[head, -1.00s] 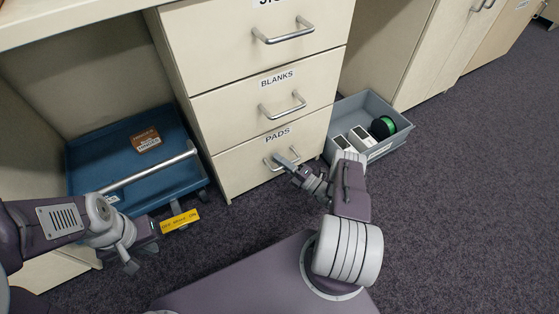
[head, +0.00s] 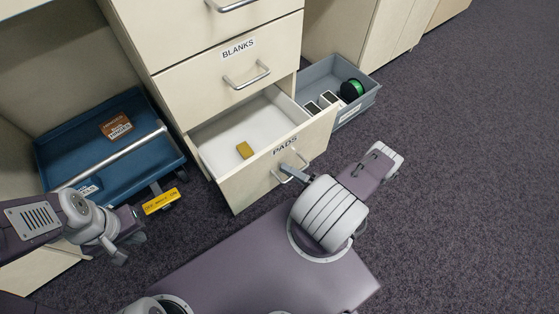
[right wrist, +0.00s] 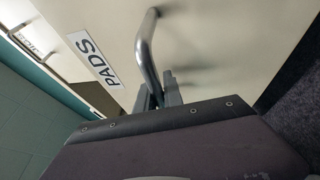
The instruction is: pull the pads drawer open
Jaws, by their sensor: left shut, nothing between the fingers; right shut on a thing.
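The pads drawer (head: 245,184) is the lowest drawer of the cream cabinet and stands well out from it. Its white inside shows, with one small yellow pad (head: 245,150) lying in it. My right gripper (head: 284,174) is shut on the pads drawer's handle (head: 280,179); in the right wrist view the metal bar of the handle (right wrist: 147,55) runs down between the fingers (right wrist: 158,100), beside the PADS label (right wrist: 92,58). My left gripper (head: 124,256) is shut and empty at the lower left, apart from everything, near the blue cart.
The blanks drawer (head: 205,80) above is shut. A blue cart (head: 60,143) with a metal handlebar, a brown box and a yellow tag (head: 160,201) stands to the left. A grey crate (head: 345,112) with white boxes and a green spool stands right of the cabinet. Carpet at right is clear.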

